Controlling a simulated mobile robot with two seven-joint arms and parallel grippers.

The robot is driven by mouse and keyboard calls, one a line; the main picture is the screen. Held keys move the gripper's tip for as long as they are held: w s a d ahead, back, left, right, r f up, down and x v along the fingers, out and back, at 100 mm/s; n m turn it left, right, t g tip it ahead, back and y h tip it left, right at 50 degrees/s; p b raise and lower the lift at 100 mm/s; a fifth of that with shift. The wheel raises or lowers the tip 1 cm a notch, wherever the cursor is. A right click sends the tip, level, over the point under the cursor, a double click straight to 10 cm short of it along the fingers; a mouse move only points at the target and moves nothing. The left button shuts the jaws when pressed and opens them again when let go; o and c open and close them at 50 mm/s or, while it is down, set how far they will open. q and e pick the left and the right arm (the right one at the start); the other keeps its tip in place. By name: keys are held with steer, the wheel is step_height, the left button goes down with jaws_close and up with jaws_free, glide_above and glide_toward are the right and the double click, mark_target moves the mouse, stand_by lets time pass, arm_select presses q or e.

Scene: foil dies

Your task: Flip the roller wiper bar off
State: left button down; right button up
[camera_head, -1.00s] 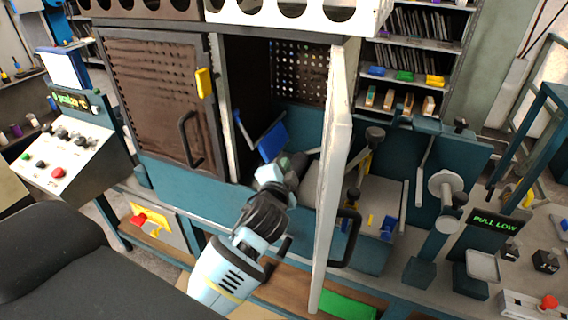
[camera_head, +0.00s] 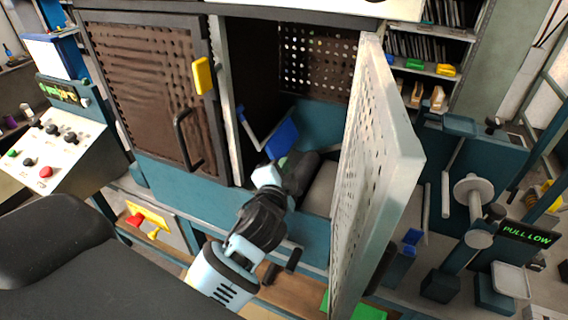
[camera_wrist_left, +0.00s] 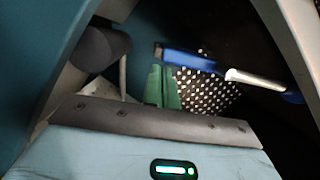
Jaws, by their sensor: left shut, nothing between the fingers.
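A blue paddle (camera_head: 281,138) on a bent silver rod, which looks like the wiper bar, is inside the open machine bay in the head view. In the left wrist view the blue bar (camera_wrist_left: 188,60) and its silver rod cross above the fingertips. My left gripper (camera_head: 284,161) is inside the bay, just below the blue paddle, partly hidden by its own wrist. Its green fingers (camera_wrist_left: 164,86) are shut and empty, with tips close to the blue bar; I cannot tell if they touch. A dark cylinder (camera_wrist_left: 100,48), perhaps the roller, is at upper left. My right gripper is out of view.
An open perforated door (camera_head: 380,165) stands just right of my left arm. A closed mesh door (camera_head: 150,95) with a black handle is left of the bay. A control panel (camera_head: 55,145) is at far left. A "PULL LOW" sign (camera_head: 527,235) is at right.

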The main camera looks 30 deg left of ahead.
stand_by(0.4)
arm_select(q)
steer(key=shift+a+f+m, duration=0.35)
steer(key=shift+m, duration=0.35)
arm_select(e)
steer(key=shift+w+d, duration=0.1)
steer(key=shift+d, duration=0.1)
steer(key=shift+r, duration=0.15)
